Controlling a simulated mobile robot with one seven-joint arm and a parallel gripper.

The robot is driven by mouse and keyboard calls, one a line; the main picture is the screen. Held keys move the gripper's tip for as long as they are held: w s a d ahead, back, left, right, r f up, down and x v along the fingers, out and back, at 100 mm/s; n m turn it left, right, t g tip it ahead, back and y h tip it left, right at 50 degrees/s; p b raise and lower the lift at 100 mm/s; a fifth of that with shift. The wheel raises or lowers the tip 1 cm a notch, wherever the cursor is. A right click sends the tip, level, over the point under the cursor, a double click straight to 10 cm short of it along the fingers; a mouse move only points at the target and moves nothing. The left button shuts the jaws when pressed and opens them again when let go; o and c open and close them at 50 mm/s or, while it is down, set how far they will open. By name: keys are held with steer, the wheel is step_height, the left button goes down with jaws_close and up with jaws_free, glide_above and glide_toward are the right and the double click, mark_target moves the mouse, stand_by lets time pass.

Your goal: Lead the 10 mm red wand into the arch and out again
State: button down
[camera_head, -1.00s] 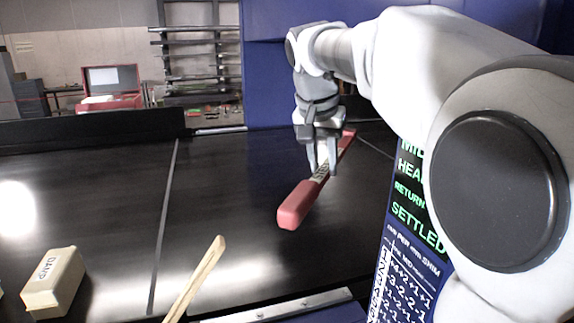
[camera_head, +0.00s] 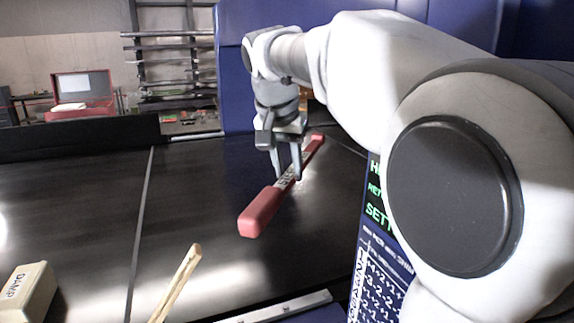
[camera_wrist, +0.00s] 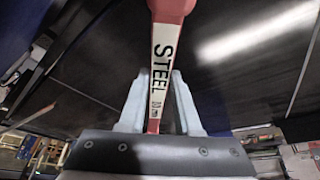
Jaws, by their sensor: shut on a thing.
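The red wand (camera_head: 262,211) has thick red ends and a pale middle strip. In the wrist view the strip of the wand (camera_wrist: 163,60) reads "STEEL" with a small size mark too small to read surely. My gripper (camera_head: 287,178) is shut on the wand's middle and holds it over the black belt, near end towards the camera. In the wrist view both fingers of my gripper (camera_wrist: 160,105) stand on either side of the strip. The blue arch (camera_head: 228,70) stands behind and around my forearm; its opening is largely hidden by my arm.
The black conveyor belt (camera_head: 190,230) has a light seam across it. A cream "DAMP" block (camera_head: 30,292) lies at lower left, and a wooden stick (camera_head: 178,282) rises at the front edge. A panel with green text (camera_head: 376,190) and a printed table stands right of the wand.

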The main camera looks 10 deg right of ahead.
steer(key=s+a+p, duration=0.2)
steer(key=s+a, duration=0.1)
steer(key=a, duration=1.3)
steer(key=s+a+p, duration=0.2)
steer(key=s+a, duration=0.1)
steer(key=a, duration=1.3)
steer(key=shift+s+p, duration=0.15)
steer(key=shift+p, duration=0.25)
steer(key=shift+s, duration=0.15)
